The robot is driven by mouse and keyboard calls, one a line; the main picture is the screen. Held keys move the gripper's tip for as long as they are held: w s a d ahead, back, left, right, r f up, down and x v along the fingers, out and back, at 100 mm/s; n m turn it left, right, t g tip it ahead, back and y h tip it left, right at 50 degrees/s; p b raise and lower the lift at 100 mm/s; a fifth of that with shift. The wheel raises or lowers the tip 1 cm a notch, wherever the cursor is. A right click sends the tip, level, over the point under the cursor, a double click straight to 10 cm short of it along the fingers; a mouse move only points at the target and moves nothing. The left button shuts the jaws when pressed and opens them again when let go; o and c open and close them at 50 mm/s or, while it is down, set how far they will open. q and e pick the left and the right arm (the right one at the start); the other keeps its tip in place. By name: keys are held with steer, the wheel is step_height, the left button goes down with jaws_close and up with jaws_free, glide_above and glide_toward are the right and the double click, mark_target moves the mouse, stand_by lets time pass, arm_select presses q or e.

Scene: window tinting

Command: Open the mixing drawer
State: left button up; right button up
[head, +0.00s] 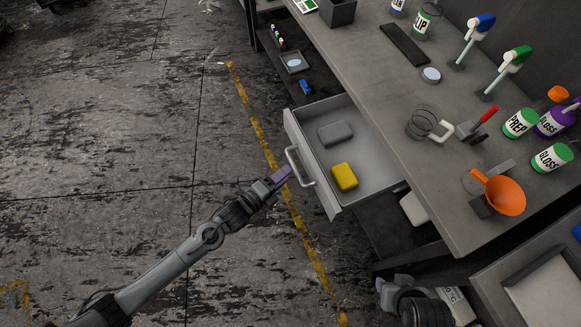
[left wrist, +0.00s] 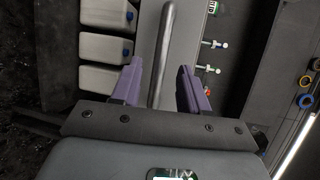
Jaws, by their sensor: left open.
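A grey drawer (head: 318,191) stands pulled out from under the workbench. A dark grey block (head: 335,133) and a yellow block (head: 345,177) lie in it. Its pale bar handle (head: 299,167) is on the front face. My left gripper (head: 282,175) is at the handle, its purple fingers beside the bar. In the left wrist view the handle (left wrist: 161,50) runs between the two open fingers of the left gripper (left wrist: 160,85), with gaps showing on both sides. I cannot tell whether a finger touches it.
A lower shelf holds a small tray (head: 293,62). White jugs (left wrist: 105,48) show in the left wrist view. The floor left of the drawer is clear.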

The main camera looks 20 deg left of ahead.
arm_select(q)
steer(key=shift+p+v, duration=0.35)
steer(key=shift+v, duration=2.4)
